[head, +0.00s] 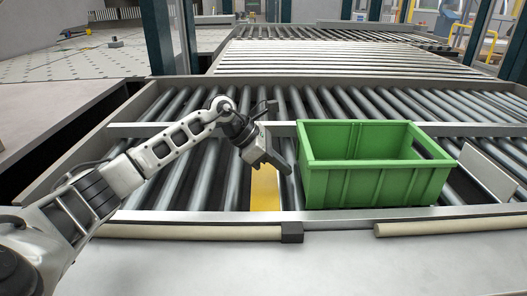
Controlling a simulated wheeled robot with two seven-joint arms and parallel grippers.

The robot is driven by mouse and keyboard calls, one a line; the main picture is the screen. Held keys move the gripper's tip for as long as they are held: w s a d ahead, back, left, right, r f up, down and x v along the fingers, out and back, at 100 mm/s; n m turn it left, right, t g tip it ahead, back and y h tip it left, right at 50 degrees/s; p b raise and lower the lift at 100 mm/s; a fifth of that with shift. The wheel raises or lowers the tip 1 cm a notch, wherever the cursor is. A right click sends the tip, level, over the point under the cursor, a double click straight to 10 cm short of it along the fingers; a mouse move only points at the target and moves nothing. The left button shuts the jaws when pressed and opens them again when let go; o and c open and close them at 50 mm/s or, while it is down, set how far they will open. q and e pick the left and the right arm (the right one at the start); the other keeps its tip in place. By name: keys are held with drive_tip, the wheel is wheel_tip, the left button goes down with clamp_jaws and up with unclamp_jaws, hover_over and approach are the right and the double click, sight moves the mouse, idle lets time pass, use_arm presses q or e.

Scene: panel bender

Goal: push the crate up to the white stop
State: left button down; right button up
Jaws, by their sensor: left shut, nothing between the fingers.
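A green open crate (375,185) stands upright on the roller conveyor, right of centre in the head view. The white stop (487,170) is an upright tilted-looking plate to the right of the crate, with a small gap of rollers between them. My left gripper (279,168) is shut and empty. It is just left of the crate's left side, above the rollers, pointing down and right. Whether it touches the crate I cannot tell. The crate hides the rollers behind and under it. My right gripper does not show.
A yellow strip (264,188) lies between the rollers below my left gripper. A metal rail (210,217) with beige bars runs along the conveyor's front edge. More rollers (340,58) lie behind, and blue-grey posts (158,35) stand at the back left.

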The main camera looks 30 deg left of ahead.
use_arm(q)
drive_tip(key=shift+w+d, duration=0.5)
drive_tip(key=shift+d, duration=0.2)
drive_tip(key=shift+w+d, duration=0.1)
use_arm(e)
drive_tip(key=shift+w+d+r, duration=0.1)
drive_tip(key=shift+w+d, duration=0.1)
